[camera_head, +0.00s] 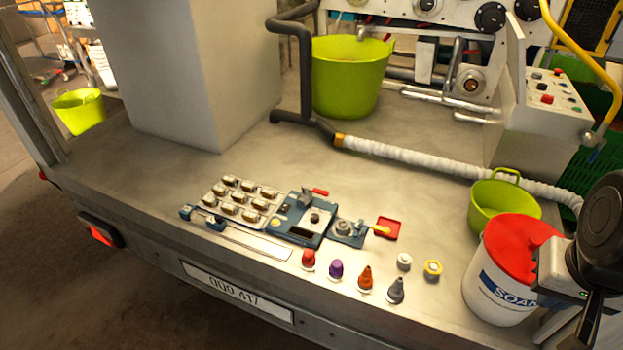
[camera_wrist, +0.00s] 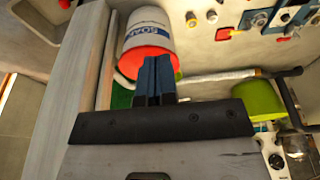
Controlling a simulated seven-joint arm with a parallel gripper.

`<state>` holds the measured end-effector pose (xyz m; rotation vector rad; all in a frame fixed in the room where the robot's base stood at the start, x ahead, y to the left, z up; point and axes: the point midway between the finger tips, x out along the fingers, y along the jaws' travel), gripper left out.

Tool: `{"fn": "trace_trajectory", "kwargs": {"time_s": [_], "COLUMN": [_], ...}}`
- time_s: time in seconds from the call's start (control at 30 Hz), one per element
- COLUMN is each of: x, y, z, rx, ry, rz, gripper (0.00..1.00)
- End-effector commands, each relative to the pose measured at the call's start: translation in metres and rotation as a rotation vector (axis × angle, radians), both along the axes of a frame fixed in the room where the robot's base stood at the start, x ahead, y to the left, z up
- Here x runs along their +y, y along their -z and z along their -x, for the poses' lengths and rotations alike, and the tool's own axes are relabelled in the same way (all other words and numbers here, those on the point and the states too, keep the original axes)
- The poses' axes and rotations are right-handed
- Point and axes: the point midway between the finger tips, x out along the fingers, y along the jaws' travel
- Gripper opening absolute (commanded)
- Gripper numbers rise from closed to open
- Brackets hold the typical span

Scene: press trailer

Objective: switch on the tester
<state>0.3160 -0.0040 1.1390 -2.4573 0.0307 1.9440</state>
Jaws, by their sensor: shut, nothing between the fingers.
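A dark blue device (camera_head: 303,219), which looks like the tester, lies near the front edge of the metal bed in the head view. It has a dark window, a round knob and a red piece (camera_head: 320,192) at its back. I cannot tell its switch state. My gripper (camera_wrist: 157,62) is shut and empty in the wrist view, its dark blue fingers in front of the white bucket with a red lid. In the head view, parts of my arm cover the right edge near that bucket, well right of the device; the fingertips cannot be made out there.
A tray of metal parts (camera_head: 240,201) lies left of the device. A red dish (camera_head: 388,228) and several coloured caps and nozzles lie to its right and front. The soak bucket (camera_head: 500,285), a green tub (camera_head: 503,210), a white hose (camera_head: 420,161) and a button box (camera_head: 547,112) stand right.

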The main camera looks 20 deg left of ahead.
Motion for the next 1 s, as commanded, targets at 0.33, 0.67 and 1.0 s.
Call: {"fn": "trace_trajectory", "kwargs": {"time_s": [0.33, 0.67, 1.0], "x": [0.008, 0.033, 0.071], "y": [-0.005, -0.015, -0.02], "z": [-0.017, -0.067, -0.125], "rx": [0.011, 0.038, 0.07], "ry": [-0.048, -0.183, -0.346], "rz": [0.003, 0.012, 0.022], "gripper": [0.0, 0.0, 0.0]}}
